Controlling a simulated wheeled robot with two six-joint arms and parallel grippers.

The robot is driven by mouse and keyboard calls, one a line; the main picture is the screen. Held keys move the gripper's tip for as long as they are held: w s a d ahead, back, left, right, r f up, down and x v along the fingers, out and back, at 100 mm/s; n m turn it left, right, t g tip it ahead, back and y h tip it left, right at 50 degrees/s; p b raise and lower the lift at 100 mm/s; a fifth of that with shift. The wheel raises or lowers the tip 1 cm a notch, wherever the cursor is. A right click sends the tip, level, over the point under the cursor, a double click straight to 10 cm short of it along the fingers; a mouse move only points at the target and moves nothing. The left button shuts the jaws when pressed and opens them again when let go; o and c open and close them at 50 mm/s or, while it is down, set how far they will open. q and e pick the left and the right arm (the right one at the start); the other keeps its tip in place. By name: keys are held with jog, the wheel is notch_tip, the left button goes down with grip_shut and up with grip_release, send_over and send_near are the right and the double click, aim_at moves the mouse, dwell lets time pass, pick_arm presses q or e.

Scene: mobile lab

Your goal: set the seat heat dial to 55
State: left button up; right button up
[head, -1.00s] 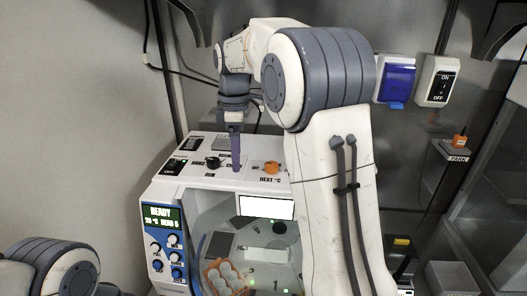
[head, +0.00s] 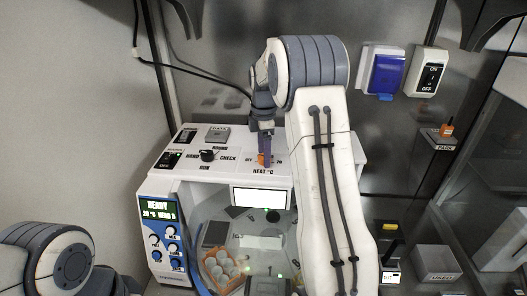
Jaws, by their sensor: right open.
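The heat dial (head: 261,159) is a small orange knob on the white machine's sloped top panel, above the label "HEAT °C". My left gripper is out of view; only part of my left arm shows at lower left.
A black HAND/CHECK knob (head: 208,156) sits left of the dial on the same panel. Below are a green display (head: 158,208), a white screen (head: 259,197) and an orange rack (head: 222,268) of white items. A blue-covered socket (head: 386,73) and ON/OFF switch (head: 427,73) are on the wall.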

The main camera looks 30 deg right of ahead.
jog(key=shift+f, duration=0.3)
grip_shut()
